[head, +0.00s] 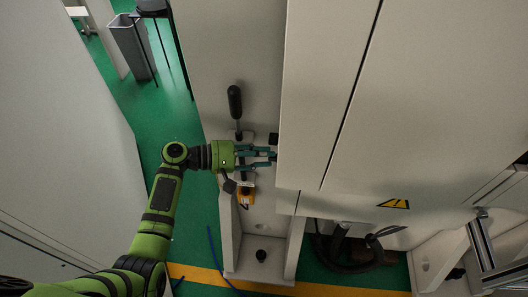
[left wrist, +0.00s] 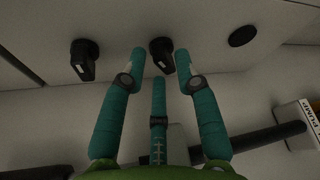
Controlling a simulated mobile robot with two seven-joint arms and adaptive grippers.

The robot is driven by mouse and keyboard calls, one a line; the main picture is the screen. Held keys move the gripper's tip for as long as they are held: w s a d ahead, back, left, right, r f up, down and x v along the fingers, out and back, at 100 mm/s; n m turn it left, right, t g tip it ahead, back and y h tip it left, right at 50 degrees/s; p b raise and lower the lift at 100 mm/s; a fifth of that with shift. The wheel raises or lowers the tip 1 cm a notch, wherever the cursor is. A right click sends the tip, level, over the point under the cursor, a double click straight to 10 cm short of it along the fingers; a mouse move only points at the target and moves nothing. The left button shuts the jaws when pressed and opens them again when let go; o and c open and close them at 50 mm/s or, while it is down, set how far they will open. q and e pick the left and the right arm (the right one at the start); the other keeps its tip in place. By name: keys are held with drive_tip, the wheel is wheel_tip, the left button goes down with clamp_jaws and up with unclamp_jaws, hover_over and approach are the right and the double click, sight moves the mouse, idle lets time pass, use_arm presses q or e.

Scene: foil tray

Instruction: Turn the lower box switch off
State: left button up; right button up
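My left gripper (head: 258,157) has teal fingers and reaches the side of the pale cabinet from the left. In the left wrist view its fingers (left wrist: 160,65) are spread, with the lower box switch (left wrist: 161,56), a small black rotary knob, in front of and between the tips. I cannot tell whether any finger touches it. A second black knob, the upper switch (left wrist: 85,60), sits to the left in the wrist view, and it shows above the fingers in the head view (head: 273,138). The lower switch is mostly hidden by the fingers in the head view. My right gripper is not in view.
A black lever handle (head: 235,103) stands just above the gripper. A round black disc (left wrist: 243,36) is right of the knobs. Black hoses (head: 345,248) lie at the lower right. Green floor is free at left.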

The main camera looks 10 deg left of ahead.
use_arm(q)
drive_tip(key=shift+w+d+f, duration=0.1)
drive_tip(key=shift+d, duration=0.25)
clamp_jaws()
drive_tip(key=n+g+p, duration=0.1)
drive_tip(key=p, duration=0.1)
drive_tip(key=n+p, duration=0.2)
drive_tip(key=shift+w+g+y, duration=0.15)
drive_tip(key=shift+g+y, duration=0.25)
